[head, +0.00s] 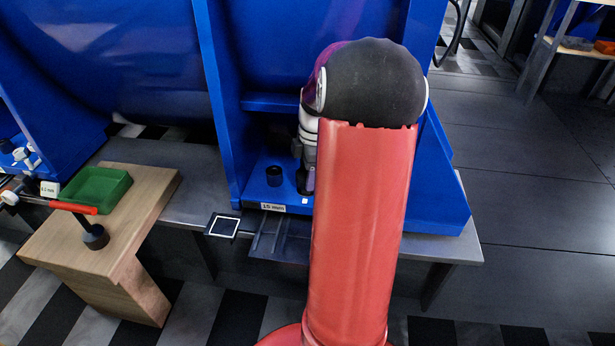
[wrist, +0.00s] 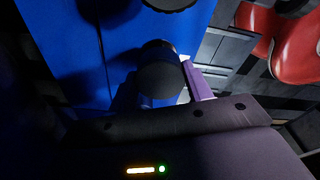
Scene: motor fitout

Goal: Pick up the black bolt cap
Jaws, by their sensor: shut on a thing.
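A black bolt cap (wrist: 158,78), round and dark, shows in the wrist view between the fingers of my gripper (wrist: 163,90). One purple finger is clear on its right side; the other finger is dim. My gripper is shut on this cap, close to the blue motor foot (wrist: 62,40). I cannot tell whether the cap still touches the foot. In the head view my gripper (head: 307,180) is low over the blue foot, partly behind my red arm, and the held cap is hidden. A second black cap (head: 274,175) stands on the foot to its left.
A blue upright wall (head: 219,90) rises left of my gripper. A 15 mm label (head: 272,207) is on the foot's front edge. At left, a wooden stand (head: 75,247) holds a green tray (head: 97,189) and a red-handled tool (head: 74,208). Grey floor is clear at right.

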